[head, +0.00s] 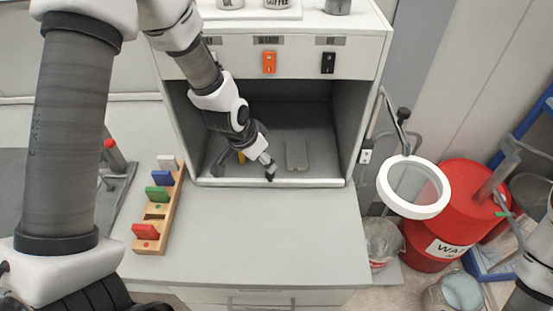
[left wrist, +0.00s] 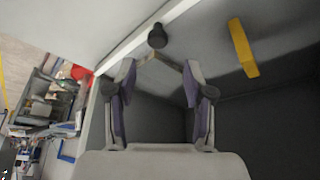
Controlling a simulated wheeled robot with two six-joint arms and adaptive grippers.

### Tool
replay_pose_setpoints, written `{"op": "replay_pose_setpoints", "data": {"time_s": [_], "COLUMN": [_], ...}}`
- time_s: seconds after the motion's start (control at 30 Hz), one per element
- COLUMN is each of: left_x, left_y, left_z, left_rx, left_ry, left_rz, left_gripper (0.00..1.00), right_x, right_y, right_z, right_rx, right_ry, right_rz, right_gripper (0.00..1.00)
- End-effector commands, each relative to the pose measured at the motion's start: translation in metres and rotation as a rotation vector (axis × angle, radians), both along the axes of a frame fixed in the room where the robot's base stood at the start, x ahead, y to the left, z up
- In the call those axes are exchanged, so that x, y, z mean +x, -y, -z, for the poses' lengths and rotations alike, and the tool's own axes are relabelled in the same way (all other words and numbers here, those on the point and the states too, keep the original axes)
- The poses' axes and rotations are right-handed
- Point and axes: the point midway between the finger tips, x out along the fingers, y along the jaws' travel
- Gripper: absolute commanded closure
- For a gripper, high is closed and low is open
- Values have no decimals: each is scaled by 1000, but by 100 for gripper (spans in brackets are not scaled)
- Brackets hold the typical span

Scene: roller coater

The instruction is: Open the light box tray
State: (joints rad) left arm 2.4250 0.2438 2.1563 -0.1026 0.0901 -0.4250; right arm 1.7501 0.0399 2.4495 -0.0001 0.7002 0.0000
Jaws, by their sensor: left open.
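The light box (head: 340,110) is an open-fronted grey box with a dark inside. Its tray (head: 325,171) forms the floor, with a pale front lip. A black knob (head: 270,177) sits at the middle of that lip; it also shows in the left wrist view (left wrist: 157,36). My left gripper (head: 268,163) reaches down at the box's front, close to the knob. In the left wrist view, its fingers (left wrist: 159,72) are open and empty, with the knob just beyond the tips, not between them. My right gripper is out of view.
A yellow bar (left wrist: 243,48) and a grey flat piece (head: 296,155) lie on the tray. A wooden rack (head: 172,210) with coloured pieces stands left on the counter. A ring magnifier (head: 413,187) and red bin (head: 455,205) are at right. The counter before the box is clear.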

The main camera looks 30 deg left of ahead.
Motion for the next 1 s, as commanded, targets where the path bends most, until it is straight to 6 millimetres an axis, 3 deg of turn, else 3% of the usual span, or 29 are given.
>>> {"op": "replay_pose_setpoints", "data": {"time_s": [0.13,0.2,0.4,0.67,0.7,0.83,1.0], "left_x": [6,12,23,25,25,25,24], "left_y": [3,4,9,9,9,9,9], "left_z": [20,30,59,65,65,65,65], "left_rx": [-1,2,-1,-2,-2,-2,-2], "left_ry": [-1,-5,-2,0,0,0,-1], "left_rz": [4,3,2,1,1,1,1], "left_gripper": [48,48,48,48,51,97,100], "right_x": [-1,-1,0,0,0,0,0], "right_y": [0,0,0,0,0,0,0], "right_z": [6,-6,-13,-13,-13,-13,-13], "right_rx": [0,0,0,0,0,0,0], "right_ry": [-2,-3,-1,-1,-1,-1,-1], "right_rz": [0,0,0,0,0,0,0], "right_gripper": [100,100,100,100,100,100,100]}}
